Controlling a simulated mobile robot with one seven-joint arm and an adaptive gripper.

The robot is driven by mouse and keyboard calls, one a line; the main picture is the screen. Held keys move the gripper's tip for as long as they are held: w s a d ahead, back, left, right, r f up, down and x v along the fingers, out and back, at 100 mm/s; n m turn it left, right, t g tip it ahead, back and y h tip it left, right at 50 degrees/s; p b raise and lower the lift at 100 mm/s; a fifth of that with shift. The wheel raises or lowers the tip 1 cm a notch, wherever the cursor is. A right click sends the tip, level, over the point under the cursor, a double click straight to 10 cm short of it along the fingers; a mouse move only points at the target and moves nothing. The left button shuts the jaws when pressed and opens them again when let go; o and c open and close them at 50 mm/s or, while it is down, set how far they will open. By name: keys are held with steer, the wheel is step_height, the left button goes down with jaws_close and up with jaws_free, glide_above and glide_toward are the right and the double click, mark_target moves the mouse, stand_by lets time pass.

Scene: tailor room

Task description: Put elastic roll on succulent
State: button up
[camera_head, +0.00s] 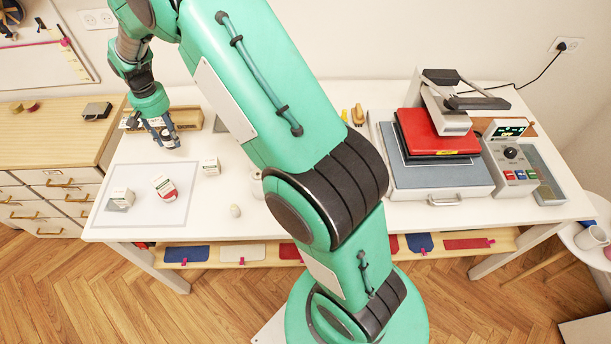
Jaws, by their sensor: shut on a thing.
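My gripper (163,134) reaches down at the back left of the white table (275,222). It is shut on a small whitish and dark piece, which looks like the elastic roll (170,143). The fingers cover part of it, and I cannot tell whether it touches the table. I cannot make out a succulent; my arm covers the middle of the table.
White boxes (211,166) and a red-and-white container (166,188) stand near my gripper. A wooden tray (188,118) lies behind it. A red heat press (436,133) stands at right.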

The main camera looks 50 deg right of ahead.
steer(key=s+d+r+m+p, duration=0.1)
steer(key=s+d, duration=0.4)
steer(key=s, duration=0.4)
steer(key=s+d+r+m+p, duration=0.1)
steer(key=s+d+r+p, duration=0.1)
steer(key=s+d, duration=0.4)
steer(key=s+d+r+m+p, duration=0.1)
steer(key=s+d, duration=0.4)
steer(key=s, duration=0.8)
steer(key=shift+s+d+r, duration=0.35)
steer(key=shift+d, duration=0.05)
steer(key=s+p, duration=0.1)
steer(key=s, duration=0.4)
steer(key=s+m, duration=0.1)
steer(key=s, duration=0.4)
steer(key=s+m+p, duration=0.1)
steer(key=s, duration=0.4)
steer(key=shift+s+d+f+p, duration=0.1)
steer(key=shift+d+f+p, duration=0.05)
steer(key=shift+d+p, duration=0.2)
steer(key=shift+m, duration=0.8)
steer(key=s+a, duration=0.1)
steer(key=s, duration=0.3)
steer(key=s+a+f+p, duration=0.1)
steer(key=s, duration=0.3)
steer(key=s+a, duration=0.1)
steer(key=s, duration=0.3)
steer(key=shift+s+a+f+p, duration=0.15)
steer(key=shift+a+f+p, duration=0.05)
steer(key=shift+f+p, duration=0.15)
